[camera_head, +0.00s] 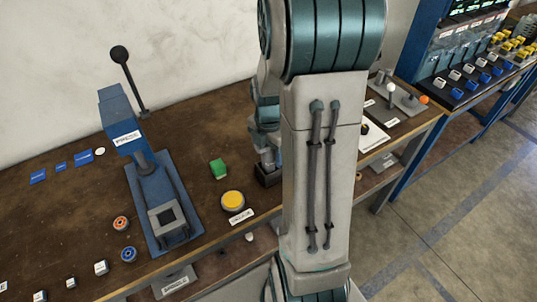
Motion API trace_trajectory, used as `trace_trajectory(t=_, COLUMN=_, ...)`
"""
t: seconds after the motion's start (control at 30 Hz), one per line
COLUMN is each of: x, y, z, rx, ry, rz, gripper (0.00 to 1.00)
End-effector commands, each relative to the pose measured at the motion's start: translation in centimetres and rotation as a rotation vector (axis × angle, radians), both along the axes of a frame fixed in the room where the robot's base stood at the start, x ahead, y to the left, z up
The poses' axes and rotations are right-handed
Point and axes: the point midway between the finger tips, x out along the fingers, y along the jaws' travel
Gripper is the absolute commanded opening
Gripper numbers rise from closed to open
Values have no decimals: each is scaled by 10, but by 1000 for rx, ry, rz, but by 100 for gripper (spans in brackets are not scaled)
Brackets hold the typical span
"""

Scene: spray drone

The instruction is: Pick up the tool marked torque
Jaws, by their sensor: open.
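I cannot read a torque label anywhere in the head view, and no tool can be made out as the one so marked. My arm stands in the middle of the view and covers part of the workbench (85,225). My gripper (268,172) shows only partly, low over the bench behind the arm's large grey link. Its fingertips are mostly hidden, and I see nothing held in it.
A blue press (160,205) stands left of my gripper. A green block (218,169) and a yellow button (233,201) lie between them. Small levers (392,92) stand on the bench's right end. A blue rack (450,60) is beyond. Floor at right is clear.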

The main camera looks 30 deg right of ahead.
Motion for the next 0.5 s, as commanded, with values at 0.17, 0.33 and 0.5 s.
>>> trace_trajectory(t=0.17, x=0, y=0, z=-2, rx=0, ry=0, rz=0, gripper=62)
trace_trajectory(t=0.33, x=0, y=0, z=-2, rx=0, ry=0, rz=-1, gripper=37)
trace_trajectory(t=0.5, x=0, y=0, z=-2, rx=0, ry=-2, rz=-1, gripper=9)
